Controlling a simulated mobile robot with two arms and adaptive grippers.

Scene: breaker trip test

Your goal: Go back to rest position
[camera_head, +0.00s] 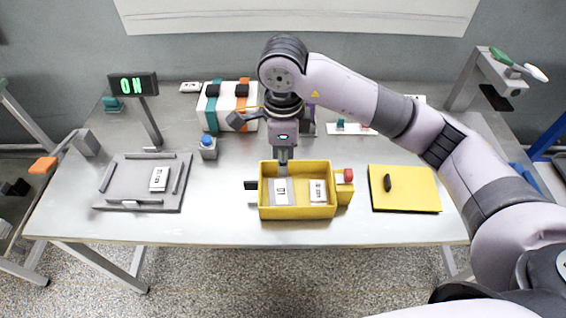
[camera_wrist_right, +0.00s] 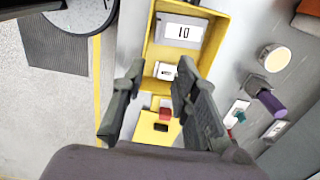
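My right gripper (camera_head: 283,157) hangs pointing down at the back edge of the yellow box (camera_head: 297,212). In the right wrist view its two dark fingers (camera_wrist_right: 160,70) are spread with a gap and nothing held between them. The yellow lid (camera_head: 405,202) with a black handle lies flat to the right. My left gripper is not in view.
A grey tray (camera_head: 133,203) with a white breaker (camera_head: 159,179) lies at left. A white, teal and orange case (camera_head: 228,117) is at the back. The table front is clear.

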